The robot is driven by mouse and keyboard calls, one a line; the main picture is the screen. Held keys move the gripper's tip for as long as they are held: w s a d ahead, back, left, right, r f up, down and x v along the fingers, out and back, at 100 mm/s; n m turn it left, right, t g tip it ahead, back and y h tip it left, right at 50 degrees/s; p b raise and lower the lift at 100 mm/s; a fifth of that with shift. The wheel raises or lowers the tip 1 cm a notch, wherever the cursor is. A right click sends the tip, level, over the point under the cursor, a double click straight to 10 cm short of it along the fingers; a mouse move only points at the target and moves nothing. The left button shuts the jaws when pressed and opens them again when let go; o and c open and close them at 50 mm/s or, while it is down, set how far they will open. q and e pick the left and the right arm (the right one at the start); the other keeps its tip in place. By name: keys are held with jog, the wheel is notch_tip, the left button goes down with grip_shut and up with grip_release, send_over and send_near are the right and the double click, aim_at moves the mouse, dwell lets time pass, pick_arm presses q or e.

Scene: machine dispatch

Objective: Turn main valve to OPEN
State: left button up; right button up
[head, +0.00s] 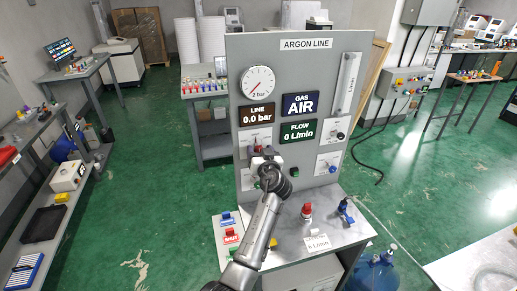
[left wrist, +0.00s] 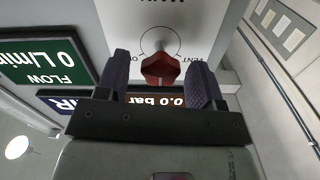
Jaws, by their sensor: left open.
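The main valve is a red knob (head: 258,148) on a white plate at the left of the grey ARGON LINE panel (head: 305,66). In the left wrist view, which is upside down, the red knob (left wrist: 160,68) sits on a dial ring with VENT lettering beside it; the other lettering is partly hidden. My left gripper (head: 265,158) is in front of the knob. In the left wrist view its two dark fingers (left wrist: 161,80) are open, one on each side of the knob, with gaps between. My right gripper is not in view.
The panel carries a gauge (head: 258,82), a LINE 0.0 bar display (head: 257,114), a FLOW 0 L/min display (head: 299,131) and a blue AIR sign (head: 300,104). Below, the bench (head: 335,238) holds a red-topped fitting (head: 307,210) and a blue one (head: 345,209).

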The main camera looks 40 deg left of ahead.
pick_arm(q)
jog(key=shift+x, duration=0.8)
jog(key=shift+c, duration=0.2)
jog(key=c, duration=0.9)
